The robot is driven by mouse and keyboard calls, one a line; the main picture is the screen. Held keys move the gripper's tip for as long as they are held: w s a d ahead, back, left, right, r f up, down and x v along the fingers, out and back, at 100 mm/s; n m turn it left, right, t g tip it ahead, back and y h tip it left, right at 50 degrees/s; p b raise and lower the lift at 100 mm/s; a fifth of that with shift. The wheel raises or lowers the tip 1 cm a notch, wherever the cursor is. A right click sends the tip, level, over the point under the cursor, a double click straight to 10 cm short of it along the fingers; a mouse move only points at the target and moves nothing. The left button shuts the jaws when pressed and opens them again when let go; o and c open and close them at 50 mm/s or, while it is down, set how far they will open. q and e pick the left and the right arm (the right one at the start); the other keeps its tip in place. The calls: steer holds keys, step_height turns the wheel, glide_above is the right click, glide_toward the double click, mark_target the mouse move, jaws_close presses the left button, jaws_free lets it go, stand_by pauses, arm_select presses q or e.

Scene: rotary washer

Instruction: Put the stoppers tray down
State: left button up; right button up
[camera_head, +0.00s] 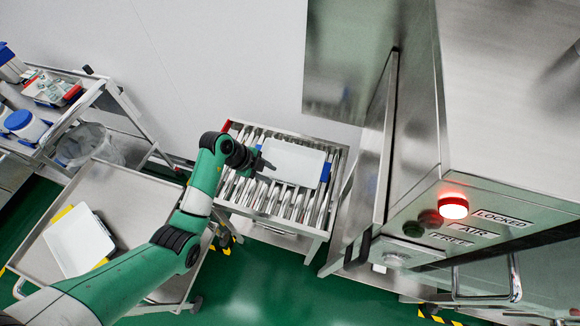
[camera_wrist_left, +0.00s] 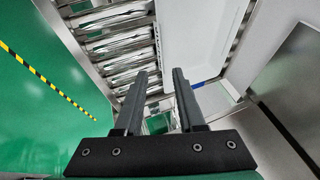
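A shallow white tray (camera_head: 293,162) with blue end pieces lies flat on the roller stand; it looks empty. It also shows in the left wrist view (camera_wrist_left: 190,38), ahead of the fingers. My left gripper (camera_head: 267,164) is at the tray's left end, pointing toward it. In the left wrist view its two fingers (camera_wrist_left: 160,75) stand apart with nothing clearly held between them. Whether a fingertip touches the tray cannot be told. A second white tray (camera_head: 80,241), with yellow end pieces, lies on the cart at the left. Which is the stoppers tray is not marked. My right gripper is not in view.
The roller stand (camera_head: 315,208) has bare rollers around the tray. A steel machine (camera_head: 400,150) with a red lit lamp (camera_head: 453,207) stands close on its right. A steel cart (camera_head: 128,196) is at left, with a stocked trolley (camera_head: 100,88) behind it.

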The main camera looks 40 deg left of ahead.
arm_select(q)
steer(key=b+x, duration=0.1)
steer(key=x, duration=0.3)
steer(key=shift+s+f+b, duration=0.1)
steer(key=shift+s+b, duration=0.05)
steer(key=shift+b, duration=0.25)
steer(key=shift+w+d+f, duration=0.15)
steer(key=shift+w+f, duration=0.2)
steer(key=b+x, duration=0.4)
steer(key=x, duration=0.1)
steer(key=shift+w, duration=0.1)
jaws_close()
stand_by(0.5)
